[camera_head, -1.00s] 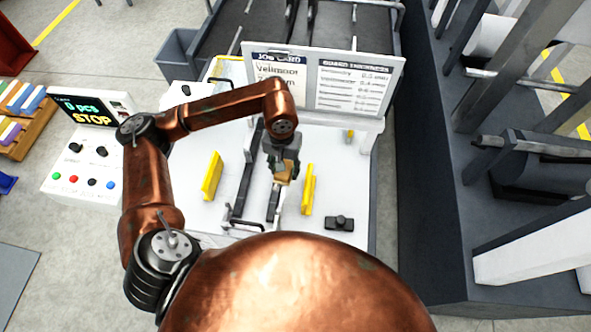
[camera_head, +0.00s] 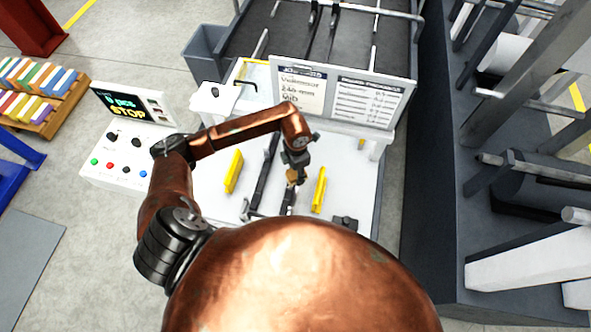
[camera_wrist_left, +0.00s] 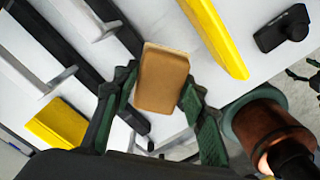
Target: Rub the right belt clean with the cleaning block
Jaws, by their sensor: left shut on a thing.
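My left gripper (camera_head: 294,170) is shut on the tan cleaning block (camera_wrist_left: 162,80), which sits between its two dark fingers in the left wrist view. In the head view the block (camera_head: 292,177) is over the right belt (camera_head: 287,198), a dark narrow strip left of the right yellow guide. The belt (camera_wrist_left: 107,20) runs behind the block in the wrist view. I cannot tell whether block and belt touch. The left belt (camera_head: 264,172) lies parallel to it. Dark finger-like parts at the wrist view's right edge may be my right gripper (camera_wrist_left: 303,75); its state is unclear.
Yellow guides stand right (camera_head: 319,190) and left (camera_head: 234,172) of the belts. A small black device (camera_head: 343,222) lies on the white bed at right. A job card board (camera_head: 340,95) stands behind. The control panel (camera_head: 130,140) reads STOP at left.

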